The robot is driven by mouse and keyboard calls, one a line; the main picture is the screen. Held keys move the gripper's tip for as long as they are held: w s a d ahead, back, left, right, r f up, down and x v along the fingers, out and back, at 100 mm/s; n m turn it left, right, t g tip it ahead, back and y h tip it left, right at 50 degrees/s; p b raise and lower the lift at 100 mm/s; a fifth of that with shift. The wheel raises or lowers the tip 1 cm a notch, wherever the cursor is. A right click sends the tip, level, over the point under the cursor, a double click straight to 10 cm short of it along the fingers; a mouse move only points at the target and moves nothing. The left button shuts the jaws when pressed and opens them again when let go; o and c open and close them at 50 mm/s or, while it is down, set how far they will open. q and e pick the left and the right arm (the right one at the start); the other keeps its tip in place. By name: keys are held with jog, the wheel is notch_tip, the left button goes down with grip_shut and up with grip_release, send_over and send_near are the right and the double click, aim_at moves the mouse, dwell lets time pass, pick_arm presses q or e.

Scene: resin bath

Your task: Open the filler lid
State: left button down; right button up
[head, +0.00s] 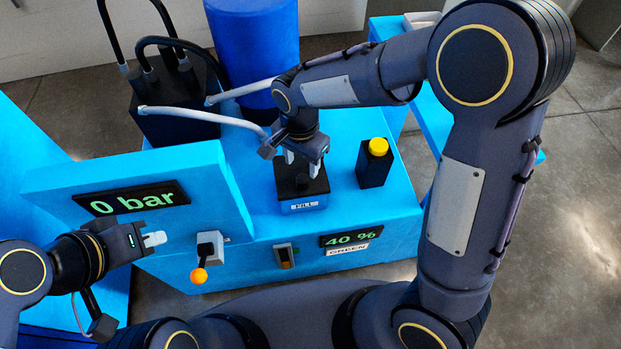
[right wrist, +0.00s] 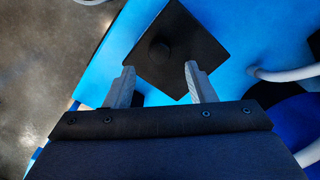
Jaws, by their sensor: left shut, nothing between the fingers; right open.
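The filler lid (head: 311,185) is a black square plate on a blue box labelled "FILL" on top of the blue machine. In the right wrist view the lid (right wrist: 179,72) shows a round black knob (right wrist: 160,53) on it. The lid lies flat on its box. My right gripper (head: 301,165) is open above the lid; in its wrist view the gripper (right wrist: 160,82) has its fingers apart, with nothing between them. The knob is partly hidden by the gripper in the head view. My left gripper (head: 160,239) is shut and empty, in front of the "0 bar" panel.
A black post with a yellow button (head: 378,147) stands right of the filler. An orange-knobbed lever (head: 199,275) and a small switch (head: 284,256) are on the front. Displays read "0 bar" (head: 130,203) and "40 %" (head: 346,237). Grey hoses (head: 190,114) run behind, near a blue drum (head: 255,45).

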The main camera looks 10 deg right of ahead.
aim_at(302, 179)
notch_tip(302, 179, down, 7)
jog(key=shift+r+b, duration=0.15)
jog(key=shift+b, duration=0.35)
jog(key=shift+r, duration=0.1)
grip_shut()
